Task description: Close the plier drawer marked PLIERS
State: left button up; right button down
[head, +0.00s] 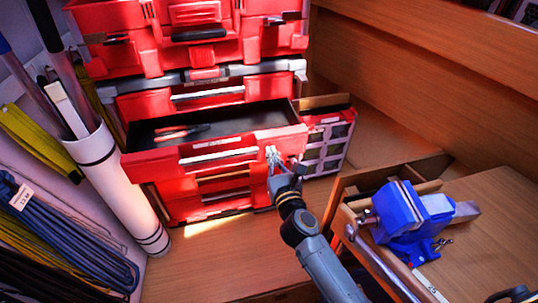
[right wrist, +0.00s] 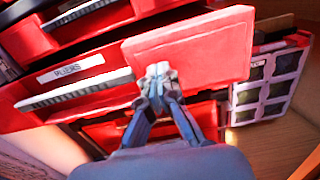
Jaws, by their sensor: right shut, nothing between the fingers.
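The plier drawer (head: 160,166) is a red drawer in the red tool chest, pulled out in the head view. Red-handled pliers (head: 180,132) lie on its dark floor. In the right wrist view its red front (right wrist: 205,48) carries a white label (right wrist: 70,68), blurred but looking like PLIERS, above a grey handle strip (right wrist: 75,90). My right gripper (head: 272,155) is shut and empty at the right part of the drawer front. In the right wrist view its fingertips (right wrist: 158,75) overlap the front; I cannot tell whether they touch. My left gripper is out of view.
A white tube (head: 115,185) with rods stands left, beside hanging coiled lines (head: 70,235). A red case with a grid side (head: 328,145) sits right of the drawer.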

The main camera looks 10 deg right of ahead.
aim_at(259, 128)
jog(key=w, duration=0.5)
jog(key=w+b, duration=0.1)
jog(key=w, duration=0.9)
jog(key=shift+a, duration=0.3)
jog(key=shift+w+f, duration=0.1)
jog(key=shift+w, duration=0.3)
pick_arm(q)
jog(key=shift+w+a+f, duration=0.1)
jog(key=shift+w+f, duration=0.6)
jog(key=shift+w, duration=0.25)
pick_arm(e)
jog(key=shift+r, duration=0.3)
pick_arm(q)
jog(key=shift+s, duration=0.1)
pick_arm(e)
jog(key=shift+r, duration=0.15)
